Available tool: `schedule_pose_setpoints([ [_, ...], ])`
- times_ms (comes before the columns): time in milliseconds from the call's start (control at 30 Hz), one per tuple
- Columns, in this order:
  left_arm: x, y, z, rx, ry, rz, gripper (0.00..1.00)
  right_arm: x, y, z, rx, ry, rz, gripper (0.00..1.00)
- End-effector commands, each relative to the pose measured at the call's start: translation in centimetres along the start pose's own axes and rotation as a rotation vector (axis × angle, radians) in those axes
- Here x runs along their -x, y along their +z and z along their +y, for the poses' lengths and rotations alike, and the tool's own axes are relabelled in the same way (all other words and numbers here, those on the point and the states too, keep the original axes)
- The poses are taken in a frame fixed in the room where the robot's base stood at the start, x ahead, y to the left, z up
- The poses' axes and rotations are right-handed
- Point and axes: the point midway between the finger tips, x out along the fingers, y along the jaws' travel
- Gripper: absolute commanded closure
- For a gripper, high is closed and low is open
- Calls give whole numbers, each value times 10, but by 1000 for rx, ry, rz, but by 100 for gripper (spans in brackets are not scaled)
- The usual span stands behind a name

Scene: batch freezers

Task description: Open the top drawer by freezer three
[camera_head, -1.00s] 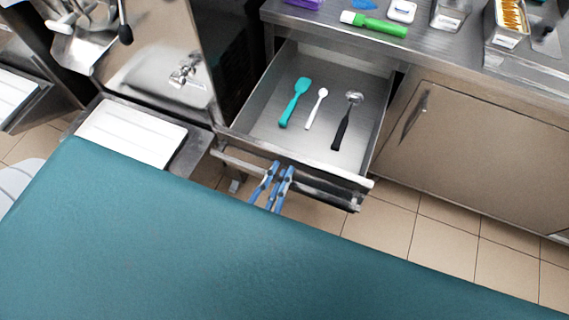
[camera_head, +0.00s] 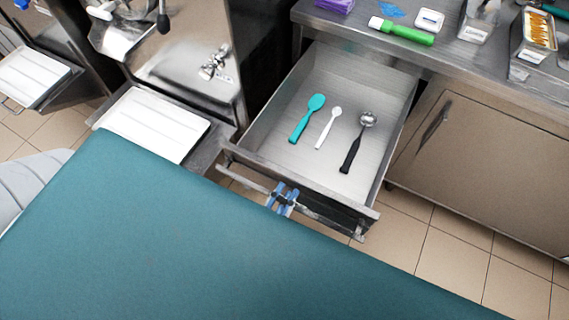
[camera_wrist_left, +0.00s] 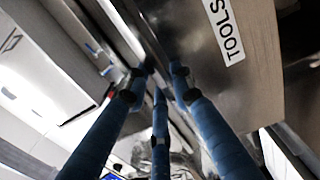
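The top drawer (camera_head: 277,105) stands pulled out from under the steel counter. Inside lie a teal spatula (camera_head: 307,118), a white spoon (camera_head: 328,128) and a black-handled scoop (camera_head: 357,142). The drawer's bar handle (camera_head: 243,181) runs along its front. My left gripper (camera_head: 284,196) has its blue fingers close together at the middle of this handle and appears shut on it. In the left wrist view the fingers (camera_wrist_left: 158,88) meet at the bar, beside the drawer front with a "TOOLS" label (camera_wrist_left: 226,30). The exact contact is partly hidden. My right gripper is not in view.
The counter (camera_head: 465,65) carries a green tube (camera_head: 407,33), a purple box (camera_head: 335,5) and metal containers. A freezer with a tap (camera_head: 215,62) and a white tray (camera_head: 155,123) stands left of the drawer. A closed cabinet door (camera_head: 480,155) is on the right.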

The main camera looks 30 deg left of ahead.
Motion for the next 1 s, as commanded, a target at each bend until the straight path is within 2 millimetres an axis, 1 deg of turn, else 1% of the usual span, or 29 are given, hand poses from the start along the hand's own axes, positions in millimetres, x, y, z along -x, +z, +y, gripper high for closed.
schedule_pose_setpoints([
  [33,0,1,-1,1,-3,-3,69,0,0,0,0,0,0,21],
  [100,0,1,-1,1,-3,-3,56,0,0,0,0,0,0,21],
  [367,0,0,0,0,-1,-1,56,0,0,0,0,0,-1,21],
  [467,4,0,-1,0,-2,-1,56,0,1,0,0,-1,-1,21],
  [567,17,0,-2,-1,-6,-2,56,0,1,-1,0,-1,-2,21],
  [667,37,1,-2,-2,-7,-3,56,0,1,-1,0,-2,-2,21],
  [800,68,0,-2,-1,-8,-3,56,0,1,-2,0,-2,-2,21],
  [900,88,1,-2,-1,-7,-3,56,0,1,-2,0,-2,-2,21],
  [1000,103,1,-1,-1,-5,-2,56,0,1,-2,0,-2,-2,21],
])
